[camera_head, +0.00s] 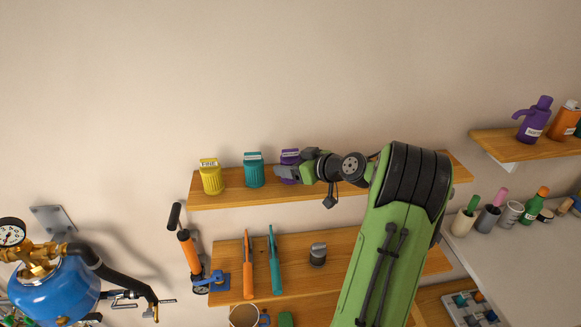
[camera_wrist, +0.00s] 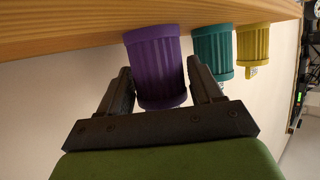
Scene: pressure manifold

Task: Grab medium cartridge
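A yellow cartridge (camera_head: 211,178), a teal cartridge (camera_head: 254,171) and a purple cartridge (camera_head: 290,157) stand in a row on the upper wooden shelf (camera_head: 225,198). The yellow label seems to read FINE; the teal and purple labels are too small to read. My gripper (camera_head: 288,173) is at the purple cartridge and partly hides it. In the wrist view, the fingers of my gripper (camera_wrist: 160,78) lie on both sides of the purple cartridge (camera_wrist: 157,60). Whether they press on it is unclear. The teal cartridge (camera_wrist: 212,50) and yellow cartridge (camera_wrist: 254,45) are beside it, clear of the fingers.
The wooden shelf edge (camera_wrist: 90,35) runs close to the fingers. A lower shelf (camera_head: 335,240) holds orange and teal pliers. A blue tank (camera_head: 55,297) with a gauge is at lower left. A grey counter (camera_head: 515,250) with bottles is at right. The wall above the shelf is clear.

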